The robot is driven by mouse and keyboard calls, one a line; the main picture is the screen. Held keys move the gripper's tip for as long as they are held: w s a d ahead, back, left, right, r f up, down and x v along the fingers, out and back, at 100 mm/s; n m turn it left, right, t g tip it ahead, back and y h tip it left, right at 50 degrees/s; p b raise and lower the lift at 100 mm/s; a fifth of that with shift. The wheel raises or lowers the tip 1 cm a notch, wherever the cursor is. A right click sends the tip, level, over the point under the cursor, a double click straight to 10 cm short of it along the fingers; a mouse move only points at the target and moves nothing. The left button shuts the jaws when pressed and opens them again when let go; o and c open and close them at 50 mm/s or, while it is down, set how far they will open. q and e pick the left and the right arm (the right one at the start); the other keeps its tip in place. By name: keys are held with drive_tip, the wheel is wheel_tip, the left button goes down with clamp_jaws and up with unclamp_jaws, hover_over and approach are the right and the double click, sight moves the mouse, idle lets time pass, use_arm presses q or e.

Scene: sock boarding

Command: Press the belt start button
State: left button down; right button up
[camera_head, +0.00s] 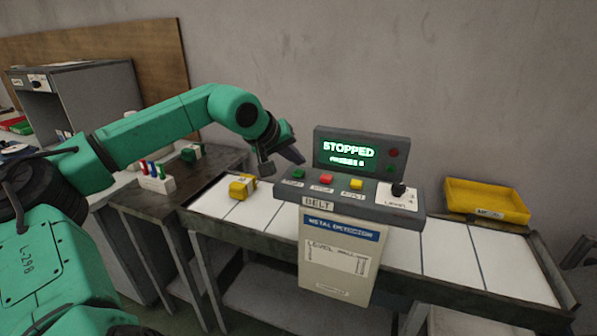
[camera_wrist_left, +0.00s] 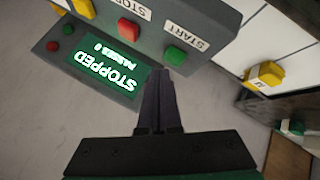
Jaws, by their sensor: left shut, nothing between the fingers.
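The green START button (camera_head: 298,174) is at the left end of the grey belt control box (camera_head: 417,208). The button also shows in the left wrist view (camera_wrist_left: 174,56). My left gripper (camera_head: 297,159) is shut and empty, with its fingers close above and behind the button in the head view. In the left wrist view the fingertips (camera_wrist_left: 165,73) appear just beside the green button; I cannot tell if they touch it. The screen (camera_head: 348,154) reads STOPPED in green. My right gripper is not in view.
A red button (camera_head: 326,179), a yellow button (camera_head: 357,184) and a black knob (camera_head: 398,189) sit on the same box. A yellow packet (camera_head: 242,187) lies on the white belt to the left. A yellow tray (camera_head: 487,200) stands at right. The wall is behind.

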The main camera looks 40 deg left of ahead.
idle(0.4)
use_arm(q)
drive_tip(key=shift+f+b, duration=0.4)
